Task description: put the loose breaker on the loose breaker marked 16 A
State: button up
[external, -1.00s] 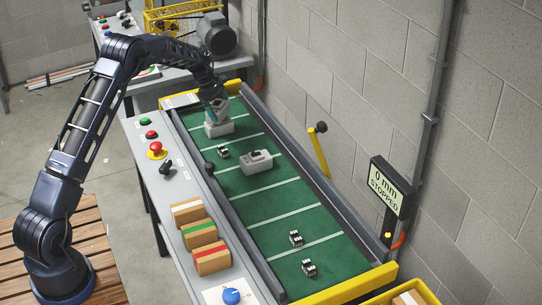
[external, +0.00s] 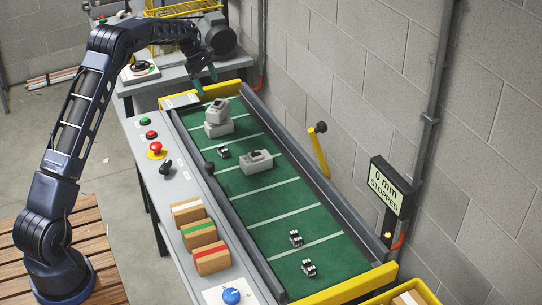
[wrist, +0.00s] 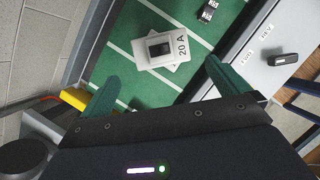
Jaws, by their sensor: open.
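A grey breaker (external: 219,105) rests on top of another grey breaker (external: 219,129) near the far end of the green belt. The upper one sits turned relative to the lower one. In the wrist view the upper breaker (wrist: 155,45) shows a "20 A" mark, and only an edge of the lower breaker (wrist: 178,66) shows; its mark is hidden. A third grey breaker (external: 257,162) lies apart, nearer the belt's middle. My gripper (external: 207,82) is open and empty, above and beyond the stack. Its spread fingers (wrist: 160,76) are clear of both breakers.
Small black-and-white parts (external: 223,152) lie on the belt (external: 250,204), two of them near its front end. Buttons, a black lever (external: 167,167) and several boxes (external: 198,234) line the left ledge. The display reads stopped.

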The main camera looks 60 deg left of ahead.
jog(key=s+d+r+m, duration=0.3)
jog(key=d+r+m, duration=0.3)
jog(key=d+r, duration=1.2)
jog(key=s+d+r+m+y, duration=0.1)
jog(key=s+d+r+m, duration=0.3)
jog(key=d, duration=0.5)
jog(key=s+d+r+m+y, duration=0.1)
jog(key=s+d+r+m, duration=0.3)
jog(key=d, duration=0.6)
jog(key=s+d+m, duration=0.5)
jog(key=s+d, duration=0.8)
jog(key=s, duration=0.2)
jog(key=s+d+f+m, duration=0.3)
jog(key=s+d+m, duration=0.1)
jog(key=s, duration=0.5)
jog(key=s+d+f+m+t+y, duration=0.1)
jog(key=s+d+f+m, duration=0.2)
jog(key=s, duration=0.6)
jog(key=shift+s+d+m, duration=0.15)
jog(key=shift+d+m, duration=0.25)
jog(key=shift+m, duration=0.1)
